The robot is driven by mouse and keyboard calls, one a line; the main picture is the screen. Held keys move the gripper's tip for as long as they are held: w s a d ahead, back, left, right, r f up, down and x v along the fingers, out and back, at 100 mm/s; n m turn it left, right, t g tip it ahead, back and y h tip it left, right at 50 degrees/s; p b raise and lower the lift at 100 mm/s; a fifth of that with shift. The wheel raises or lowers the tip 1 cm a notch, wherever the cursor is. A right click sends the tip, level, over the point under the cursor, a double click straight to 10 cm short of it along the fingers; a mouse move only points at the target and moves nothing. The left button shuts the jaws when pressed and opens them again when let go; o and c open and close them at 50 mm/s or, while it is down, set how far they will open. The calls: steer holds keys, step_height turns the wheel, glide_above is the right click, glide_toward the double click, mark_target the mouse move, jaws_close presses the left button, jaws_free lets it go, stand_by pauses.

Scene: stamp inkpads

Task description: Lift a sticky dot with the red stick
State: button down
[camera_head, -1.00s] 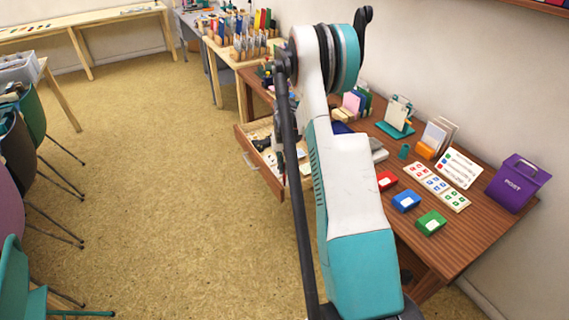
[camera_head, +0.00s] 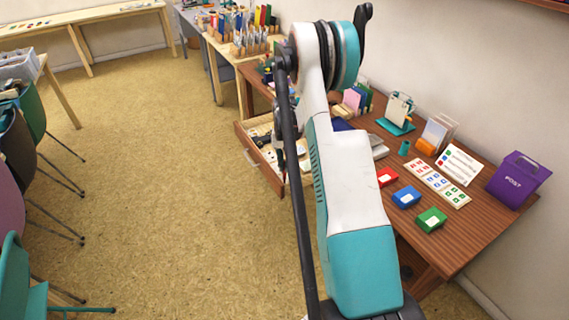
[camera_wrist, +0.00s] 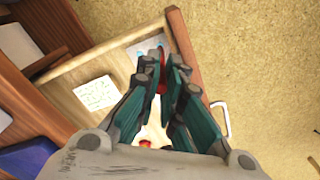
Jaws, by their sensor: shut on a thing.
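My gripper (camera_wrist: 168,98) is over the open drawer (camera_wrist: 186,45) in the wrist view, its teal fingers closed on the red stick (camera_wrist: 162,66). Only part of the red stick shows between the fingers. A small red piece (camera_wrist: 145,143) shows below them; I cannot tell whether it is the stick's other end. A white card (camera_wrist: 97,92) with faint marks lies in the drawer to the left of the fingers. I cannot make out a sticky dot. In the head view the drawer (camera_head: 272,177) stands out from the desk, and my arm hides much of the gripper.
The desk (camera_head: 470,236) holds a red inkpad (camera_head: 387,177), a blue inkpad (camera_head: 406,197), a green inkpad (camera_head: 431,219) and a purple post box (camera_head: 517,180). A drawer handle (camera_wrist: 222,120) sticks out to the right in the wrist view. The floor (camera_head: 170,215) left of the drawer is clear.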

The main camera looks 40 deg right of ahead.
steer(key=shift+f+b, duration=0.45)
steer(key=shift+b, duration=0.05)
stand_by(1.7)
steer(key=shift+r+p, duration=1.65)
steer(key=shift+r, duration=1.9)
